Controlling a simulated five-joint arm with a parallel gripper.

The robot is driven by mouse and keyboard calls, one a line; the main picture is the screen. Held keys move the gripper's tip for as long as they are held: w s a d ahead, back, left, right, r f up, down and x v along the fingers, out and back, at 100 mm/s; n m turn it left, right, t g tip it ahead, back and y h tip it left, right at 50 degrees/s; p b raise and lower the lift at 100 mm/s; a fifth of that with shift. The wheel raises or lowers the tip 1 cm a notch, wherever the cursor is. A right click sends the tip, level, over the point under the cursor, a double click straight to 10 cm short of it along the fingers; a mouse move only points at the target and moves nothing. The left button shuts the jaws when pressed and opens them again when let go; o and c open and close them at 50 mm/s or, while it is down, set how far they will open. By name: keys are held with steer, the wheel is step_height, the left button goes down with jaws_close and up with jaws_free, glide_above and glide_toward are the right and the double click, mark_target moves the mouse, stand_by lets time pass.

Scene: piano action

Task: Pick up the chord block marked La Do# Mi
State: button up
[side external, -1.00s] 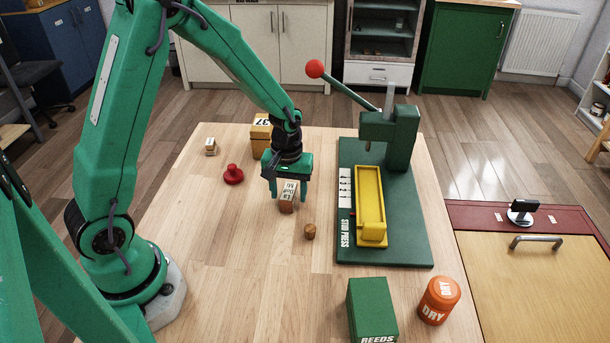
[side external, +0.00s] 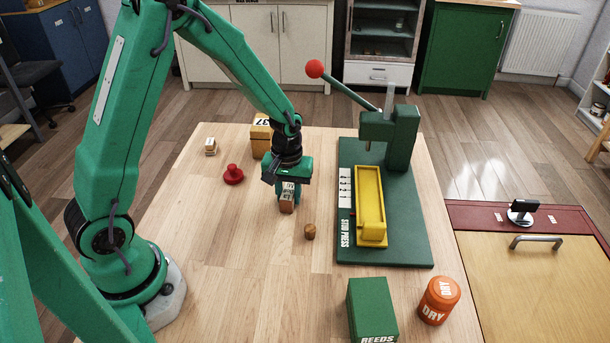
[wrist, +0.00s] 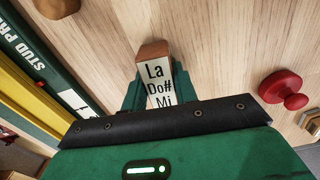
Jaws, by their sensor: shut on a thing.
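The chord block (side external: 287,207) is a small wooden block with a white label. In the wrist view the label of the block (wrist: 155,72) reads "La Do# Mi". It stands on the table between the fingers of my gripper (side external: 287,195). My gripper is shut on it, with a green finger on each side, as the wrist view also shows for my gripper (wrist: 153,88). The block's upper part is partly hidden by the gripper in the side view. I see no gap under the block.
A small round wooden piece (side external: 310,232) lies just in front. A red knob (side external: 233,175) is to the left, a numbered box (side external: 261,138) behind. The green stud press (side external: 400,240) with a yellow tray (side external: 371,207) stands right. A green reeds box (side external: 371,308) and orange jar (side external: 439,301) are in front.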

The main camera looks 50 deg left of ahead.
mark_target(289, 192)
steer(key=shift+r, duration=0.15)
steer(key=shift+r, duration=0.9)
step_height(289, 192, up, 2)
steer(key=shift+d+r, duration=0.1)
steer(key=shift+r, duration=0.05)
steer(key=s+d+r, duration=0.5)
steer(key=d+r, duration=0.1)
steer(key=d, duration=0.4)
steer(key=shift+s+r, duration=0.2)
steer(key=shift+r, duration=0.1)
steer(key=shift+d, duration=0.1)
steer(key=shift+d, duration=0.1)
